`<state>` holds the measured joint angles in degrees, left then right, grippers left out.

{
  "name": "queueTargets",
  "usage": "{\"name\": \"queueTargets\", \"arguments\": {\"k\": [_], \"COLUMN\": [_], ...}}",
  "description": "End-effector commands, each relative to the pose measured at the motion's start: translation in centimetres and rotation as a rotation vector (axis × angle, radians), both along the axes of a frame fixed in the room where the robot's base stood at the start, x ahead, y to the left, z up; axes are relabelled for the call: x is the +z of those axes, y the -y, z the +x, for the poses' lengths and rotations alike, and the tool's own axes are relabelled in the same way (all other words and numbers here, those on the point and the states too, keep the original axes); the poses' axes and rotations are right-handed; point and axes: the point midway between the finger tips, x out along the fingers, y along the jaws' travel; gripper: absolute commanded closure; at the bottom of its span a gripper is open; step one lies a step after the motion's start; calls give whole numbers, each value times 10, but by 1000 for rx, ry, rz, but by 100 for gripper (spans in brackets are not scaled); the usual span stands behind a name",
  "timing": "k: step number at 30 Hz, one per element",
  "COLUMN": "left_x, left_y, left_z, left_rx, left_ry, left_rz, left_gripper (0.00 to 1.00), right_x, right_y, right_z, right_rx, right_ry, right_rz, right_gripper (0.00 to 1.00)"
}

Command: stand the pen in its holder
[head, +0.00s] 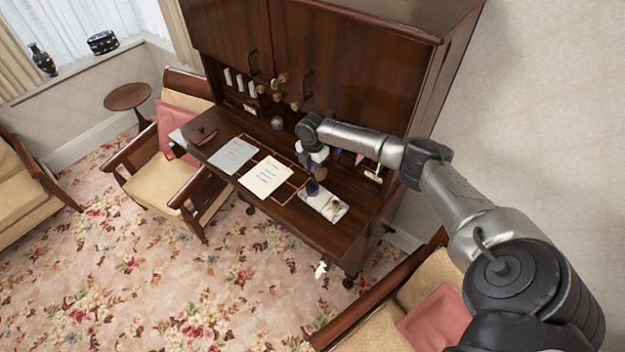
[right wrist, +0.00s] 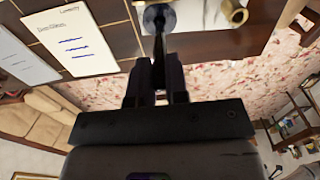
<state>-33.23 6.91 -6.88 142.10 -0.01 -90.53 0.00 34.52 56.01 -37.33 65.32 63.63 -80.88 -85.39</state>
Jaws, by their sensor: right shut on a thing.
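My right gripper (right wrist: 158,85) is shut on a dark, thin pen (right wrist: 158,46), which points away from the fingers. The pen's far end overlaps a round blue holder (right wrist: 170,20) at the top of the right wrist view. I cannot tell whether the tip is inside the holder or only in front of it. In the head view the right gripper (head: 315,163) is over the desk's right part, just above the dark blue holder (head: 312,187). The holder stands on a white marble base (head: 333,209). The pen is too small to make out there. My left gripper is not in view.
A small brass cup (right wrist: 235,12) is on the base beside the holder. Papers (head: 265,176) lie left of it on the wooden desk (head: 310,227). Cabinet doors (head: 330,60) rise behind. An armchair (head: 180,170) stands at the desk's left front.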

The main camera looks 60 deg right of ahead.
Motion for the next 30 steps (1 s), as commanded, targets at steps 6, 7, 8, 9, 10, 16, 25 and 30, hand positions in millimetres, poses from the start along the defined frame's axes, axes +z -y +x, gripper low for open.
{"name": "queueTargets", "arguments": {"k": [6,7,8,9,10,16,25,30], "left_x": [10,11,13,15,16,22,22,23], "left_y": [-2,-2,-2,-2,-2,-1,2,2], "left_z": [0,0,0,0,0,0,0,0], "left_rx": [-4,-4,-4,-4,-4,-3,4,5], "left_ry": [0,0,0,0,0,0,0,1], "left_rz": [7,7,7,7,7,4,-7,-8], "left_gripper": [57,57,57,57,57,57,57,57], "right_x": [11,13,14,16,17,24,24,28], "right_y": [0,0,0,0,0,0,0,-2], "right_z": [0,0,0,0,0,0,0,-2], "right_rx": [0,0,0,0,0,0,0,68], "right_ry": [0,0,0,0,0,0,0,1], "right_rz": [0,0,0,0,0,0,0,1], "right_gripper": [100,100,100,100,100,100,100,100]}}
